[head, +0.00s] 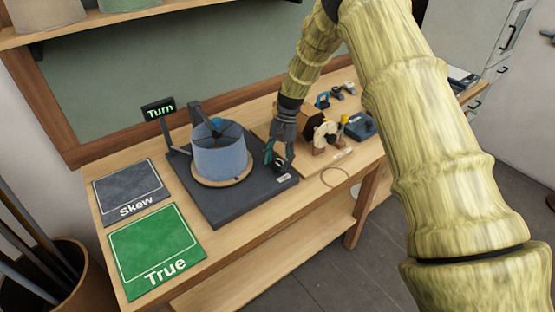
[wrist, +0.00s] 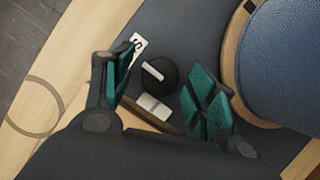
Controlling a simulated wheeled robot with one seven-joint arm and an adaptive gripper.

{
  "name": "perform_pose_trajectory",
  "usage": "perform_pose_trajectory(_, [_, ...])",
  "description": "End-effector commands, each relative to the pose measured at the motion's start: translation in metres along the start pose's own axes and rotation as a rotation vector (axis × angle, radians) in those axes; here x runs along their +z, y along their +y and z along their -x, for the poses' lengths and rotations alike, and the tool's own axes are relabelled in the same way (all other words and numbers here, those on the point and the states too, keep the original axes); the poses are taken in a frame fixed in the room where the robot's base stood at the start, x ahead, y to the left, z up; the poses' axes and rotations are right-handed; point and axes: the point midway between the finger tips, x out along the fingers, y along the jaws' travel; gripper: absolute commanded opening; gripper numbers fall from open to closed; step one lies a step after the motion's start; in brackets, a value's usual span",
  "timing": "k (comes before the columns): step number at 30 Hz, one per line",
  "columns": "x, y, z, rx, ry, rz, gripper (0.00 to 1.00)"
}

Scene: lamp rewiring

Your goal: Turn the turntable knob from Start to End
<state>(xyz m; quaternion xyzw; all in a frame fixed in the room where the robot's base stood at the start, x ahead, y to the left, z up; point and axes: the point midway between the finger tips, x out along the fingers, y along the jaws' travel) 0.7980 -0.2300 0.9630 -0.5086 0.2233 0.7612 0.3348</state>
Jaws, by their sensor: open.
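The turntable knob (wrist: 158,74) is a black round dial with a pale pointer bar, seen in the wrist view on the dark base board. A white label (wrist: 136,47) with partly hidden lettering lies beside it, and another pale label (wrist: 153,107) lies on its other side. My gripper (wrist: 161,80) is open, its green-padded fingers on either side of the knob with gaps visible; I cannot tell the height between them. In the head view my gripper (head: 277,156) hangs over the board's right end. The turntable (head: 237,183) carries a blue lampshade (head: 220,151).
A lit sign (head: 158,109) reading "Turn" stands behind the board. A grey Skew mat (head: 130,191) and a green True mat (head: 156,249) lie at the left. Lamp parts and tools (head: 357,126) crowd the bench's right side.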

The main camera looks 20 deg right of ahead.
Motion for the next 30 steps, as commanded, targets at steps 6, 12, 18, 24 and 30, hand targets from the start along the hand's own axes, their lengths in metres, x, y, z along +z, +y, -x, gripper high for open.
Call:
perform_pose_trajectory(6, [0.0001, -0.0001, 0.0000, 0.000, 0.000, 0.000, 0.41])
perform_pose_trajectory(12, [0.0000, 0.0000, 0.0001, 0.000, 0.000, 0.000, 0.13])
perform_pose_trajectory(18, [-0.0002, 0.0001, 0.0000, 0.005, 0.000, 0.011, 0.13])
perform_pose_trajectory(24, [-0.0005, -0.0005, -0.0004, 0.030, 0.000, 0.072, 0.13])
perform_pose_trajectory(30, [-0.0011, -0.0013, -0.0005, 0.083, 0.001, 0.200, 0.13])
